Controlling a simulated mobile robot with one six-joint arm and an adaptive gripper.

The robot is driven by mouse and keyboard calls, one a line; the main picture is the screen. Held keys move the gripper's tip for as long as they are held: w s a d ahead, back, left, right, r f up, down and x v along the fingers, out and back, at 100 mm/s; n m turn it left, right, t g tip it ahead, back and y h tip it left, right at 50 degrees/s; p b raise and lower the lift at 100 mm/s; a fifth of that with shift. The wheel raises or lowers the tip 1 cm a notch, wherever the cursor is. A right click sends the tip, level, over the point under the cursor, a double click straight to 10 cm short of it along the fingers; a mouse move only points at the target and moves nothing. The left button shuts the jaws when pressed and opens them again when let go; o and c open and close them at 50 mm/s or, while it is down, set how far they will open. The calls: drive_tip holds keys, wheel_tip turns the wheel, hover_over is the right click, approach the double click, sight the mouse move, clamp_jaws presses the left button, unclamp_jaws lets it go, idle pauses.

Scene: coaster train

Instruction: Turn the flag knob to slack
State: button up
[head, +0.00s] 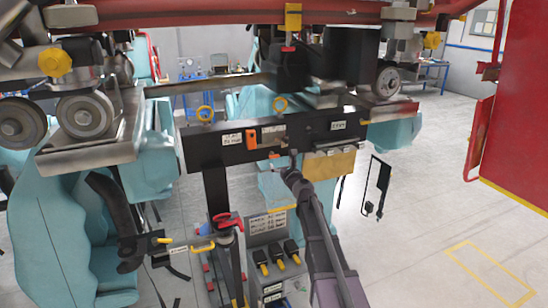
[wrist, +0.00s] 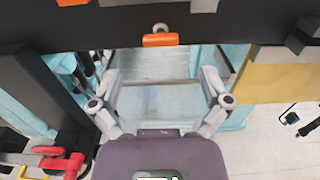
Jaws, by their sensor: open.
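A small orange knob (head: 250,139) sits on the front of a dark horizontal bar (head: 215,155), beside a white label (head: 231,138) too small to read. It is the likeliest flag knob, but I cannot confirm this. My gripper (head: 293,160) is in front of the bar, to the right of the knob in the head view. In the wrist view my gripper (wrist: 160,82) has its fingers spread, with nothing between them; the knob is beyond the fingertips, apart from them.
A yellow-tan block (head: 335,166) hangs under the bar to the right. Red handles (head: 228,220) and a panel with black-and-yellow levers (head: 268,262) stand below. Teal train seats (head: 65,215) are at the left. A red panel (head: 515,110) stands at the right; the floor before it is clear.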

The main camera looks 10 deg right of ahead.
sight(275, 157)
drive_tip(key=x, duration=0.7)
drive_tip(key=shift+w, duration=0.25)
drive_tip(key=c, duration=1.2)
